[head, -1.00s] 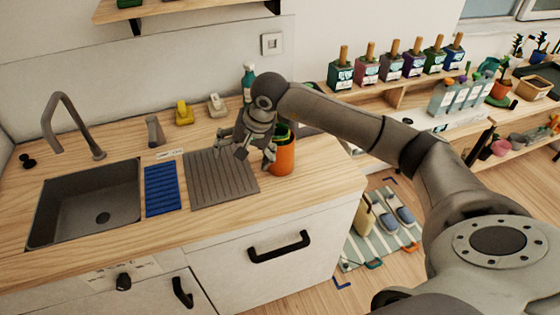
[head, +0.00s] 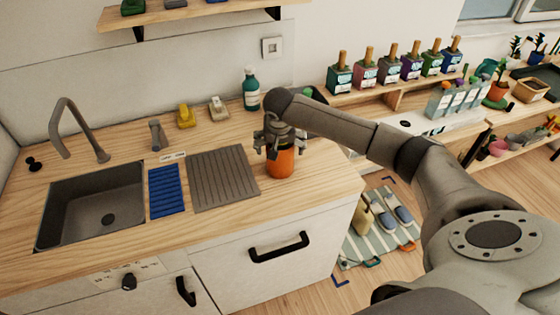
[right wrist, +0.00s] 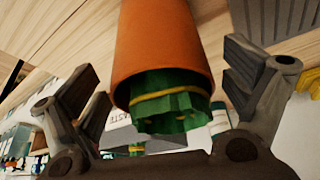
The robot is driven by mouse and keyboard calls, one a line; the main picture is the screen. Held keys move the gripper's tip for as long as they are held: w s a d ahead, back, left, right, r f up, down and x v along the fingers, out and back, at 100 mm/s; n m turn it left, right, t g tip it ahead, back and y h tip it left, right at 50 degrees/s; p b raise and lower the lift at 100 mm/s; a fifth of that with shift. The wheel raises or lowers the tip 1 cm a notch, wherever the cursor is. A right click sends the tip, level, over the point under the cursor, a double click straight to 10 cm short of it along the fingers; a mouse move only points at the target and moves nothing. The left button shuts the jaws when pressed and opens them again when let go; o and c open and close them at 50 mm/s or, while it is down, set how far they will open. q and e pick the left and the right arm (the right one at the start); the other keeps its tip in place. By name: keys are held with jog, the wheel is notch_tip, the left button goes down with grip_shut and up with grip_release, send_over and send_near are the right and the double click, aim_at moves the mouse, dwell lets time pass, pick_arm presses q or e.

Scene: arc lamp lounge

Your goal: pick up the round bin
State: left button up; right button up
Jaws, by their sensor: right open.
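The round bin (head: 281,162) is an orange cylinder standing on the wooden counter, to the right of the grey ribbed drain mat. In the right wrist view the orange bin (right wrist: 165,45) shows with a crumpled green liner at its rim, banded in yellow. My right gripper (head: 270,150) is at the bin's upper part, reaching it from above. In the right wrist view its open fingers (right wrist: 165,90) stand on both sides of the bin, with a visible gap on each side. The gripper hides part of the bin's top in the head view. My left gripper is not in view.
The ribbed drain mat (head: 222,178), a blue mat (head: 166,190) and the sink (head: 92,206) lie to the left. A teal bottle (head: 251,90) stands behind the bin. Counter is clear between the bin and the front edge.

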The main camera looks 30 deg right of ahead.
jog(key=shift+x, duration=1.2)
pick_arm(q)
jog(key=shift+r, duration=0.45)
pick_arm(e)
jog(key=shift+c, duration=0.5)
jog(key=c, duration=1.6)
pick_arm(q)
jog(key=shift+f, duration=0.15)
pick_arm(e)
jog(key=shift+r, duration=0.15)
